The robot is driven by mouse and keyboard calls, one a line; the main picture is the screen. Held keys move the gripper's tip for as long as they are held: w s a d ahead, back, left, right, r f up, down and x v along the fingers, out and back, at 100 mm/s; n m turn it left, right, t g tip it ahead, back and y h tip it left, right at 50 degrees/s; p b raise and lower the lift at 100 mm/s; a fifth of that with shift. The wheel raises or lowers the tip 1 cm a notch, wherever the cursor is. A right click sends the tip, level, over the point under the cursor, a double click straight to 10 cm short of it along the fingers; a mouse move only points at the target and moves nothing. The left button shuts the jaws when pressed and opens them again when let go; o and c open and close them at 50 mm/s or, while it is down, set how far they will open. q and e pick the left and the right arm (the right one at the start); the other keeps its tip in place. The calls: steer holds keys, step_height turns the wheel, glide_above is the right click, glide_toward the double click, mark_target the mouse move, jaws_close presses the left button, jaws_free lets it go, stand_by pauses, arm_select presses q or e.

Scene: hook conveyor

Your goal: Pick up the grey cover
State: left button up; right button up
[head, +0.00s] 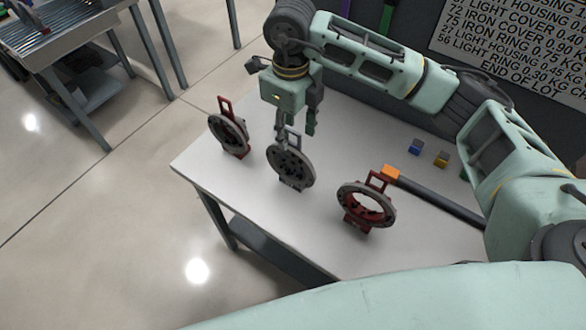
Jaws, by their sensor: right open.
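The grey cover (291,168) stands upright on the white table, in the middle of a row of three round parts. It is a dark grey disc with openings and a grey loop handle on top. My right gripper (296,134) points down directly over it, with its fingers spread apart around the height of the handle. The fingers partly overlap the handle in the picture, and I cannot tell whether they touch it. My left gripper is not in view.
A dark round part with a red handle (231,133) stands close on the left. A red and grey ring part (365,206) stands on the right, near an orange-tipped dark bar (435,200). Small blue (416,147) and yellow (441,159) blocks lie farther back. The table's front-left corner (183,172) is clear.

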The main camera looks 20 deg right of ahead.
mark_target(291, 148)
steer(key=shift+f, duration=0.4)
steer(key=f+p, duration=0.1)
steer(key=f, duration=0.1)
steer(key=f+p, duration=0.1)
steer(key=f, duration=0.1)
steer(key=f+p, duration=0.1)
steer(key=f, duration=0.1)
steer(key=shift+w+d+f+p, duration=0.15)
steer(key=shift+w+p, duration=0.15)
steer(key=shift+w, duration=0.05)
steer(key=shift+w+f, duration=0.1)
steer(key=shift+f, duration=0.35)
jaws_close()
